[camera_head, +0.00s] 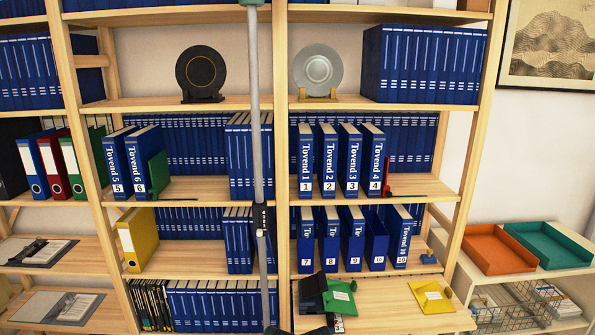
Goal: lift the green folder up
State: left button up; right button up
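A flat green folder (341,297) lies at a slant on the low wooden surface at the bottom centre. A small metallic-looking fitting shows at its upper right corner. A dark box-like thing (312,291) stands close against its left side; I cannot tell whether they touch. A small white label with dark marks shows below the folder. A green binder (73,168) also stands upright on the left shelf beside a red binder (53,168).
A yellow folder (432,296) lies on the same surface at the right, with bare wood (385,305) between. Numbered blue binders (328,240) stand on the shelf above. An orange tray (497,250) and a teal tray (548,245) sit at the right.

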aim_at(340, 296)
jog(key=i+l, duration=0.15)
jog(key=i, duration=0.5)
jog(key=i+l, duration=0.15)
jog(key=i, duration=0.45)
